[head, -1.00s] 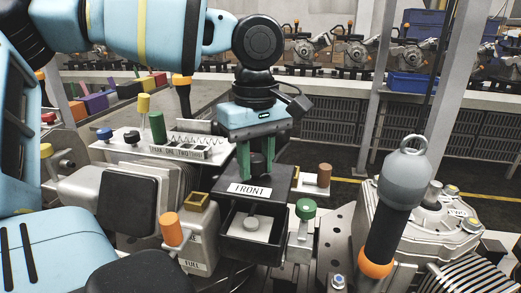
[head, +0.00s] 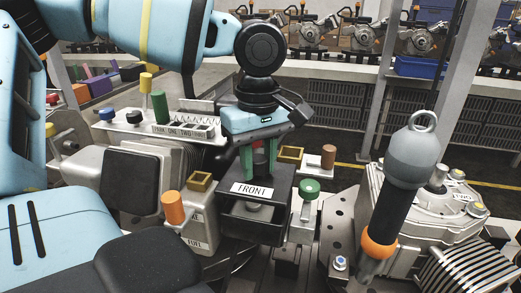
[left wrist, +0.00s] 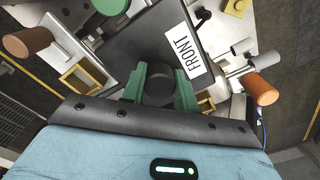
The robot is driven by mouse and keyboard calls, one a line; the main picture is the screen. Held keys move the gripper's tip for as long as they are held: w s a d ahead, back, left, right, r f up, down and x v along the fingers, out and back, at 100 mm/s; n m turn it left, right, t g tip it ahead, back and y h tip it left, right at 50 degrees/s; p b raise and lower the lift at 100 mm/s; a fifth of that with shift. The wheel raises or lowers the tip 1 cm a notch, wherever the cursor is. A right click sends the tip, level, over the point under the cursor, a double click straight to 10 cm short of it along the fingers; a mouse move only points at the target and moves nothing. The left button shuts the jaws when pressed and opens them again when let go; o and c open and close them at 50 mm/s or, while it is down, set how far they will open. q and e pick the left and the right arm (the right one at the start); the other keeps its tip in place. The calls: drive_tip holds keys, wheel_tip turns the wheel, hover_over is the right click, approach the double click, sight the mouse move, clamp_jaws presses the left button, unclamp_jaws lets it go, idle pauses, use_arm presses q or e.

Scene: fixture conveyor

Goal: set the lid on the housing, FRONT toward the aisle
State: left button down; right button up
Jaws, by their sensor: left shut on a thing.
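The lid (head: 272,189) is a dark square plate with a round knob and a white FRONT label on the edge toward me in the head view. My left gripper (head: 260,162) has green fingers shut on the lid's knob. In the left wrist view the gripper (left wrist: 160,88) grips the dark knob, and the lid (left wrist: 145,42) shows behind it with its FRONT label. The housing (head: 251,233) is a dark open box directly below the lid. Part of its inside shows under the lid's near edge, so the lid appears held above it. My right gripper is not in view.
A green-capped post (head: 308,190) stands close right of the housing, and an orange-capped post (head: 173,207) stands to the left. A brass square frame (head: 200,181) sits left of the lid. A grey-and-black handle with an orange collar (head: 392,190) rises at right.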

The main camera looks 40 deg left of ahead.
sight(259, 183)
use_arm(q)
drive_tip(key=shift+f, duration=1.45)
drive_tip(key=shift+f+b, duration=0.45)
drive_tip(key=shift+f, duration=0.5)
idle(0.6)
drive_tip(key=c, duration=1)
unclamp_jaws()
drive_tip(key=shift+r, duration=3.95)
